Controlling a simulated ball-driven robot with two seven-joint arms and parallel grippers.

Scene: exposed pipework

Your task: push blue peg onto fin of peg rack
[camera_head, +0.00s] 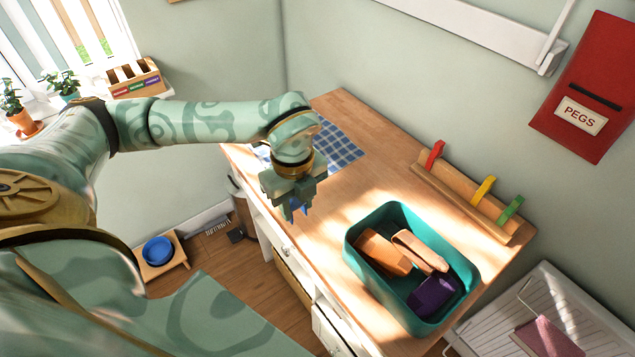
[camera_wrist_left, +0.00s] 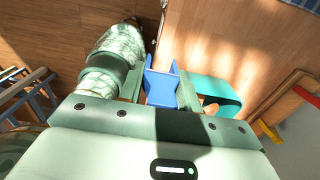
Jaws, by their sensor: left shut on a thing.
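My left gripper (camera_head: 292,203) is shut on the blue peg (camera_head: 300,207), above the left part of the wooden bench. Its palm and fingers hide most of the peg in the head view. In the left wrist view the blue peg (camera_wrist_left: 161,88) shows between the two fingers. The wooden peg rack (camera_head: 478,214) stands along the back of the bench, to the right of the gripper and well apart from it. A red peg (camera_head: 435,154), a yellow peg (camera_head: 483,190) and a green peg (camera_head: 510,209) sit on its fin. My right gripper is not in view.
A teal bin (camera_head: 355,268) holding wooden blocks and a purple one stands on the bench in front of the rack. A blue checked cloth (camera_head: 338,146) lies at the bench's far left. A draining board (camera_head: 590,305) adjoins at right. Bare bench lies between cloth and rack.

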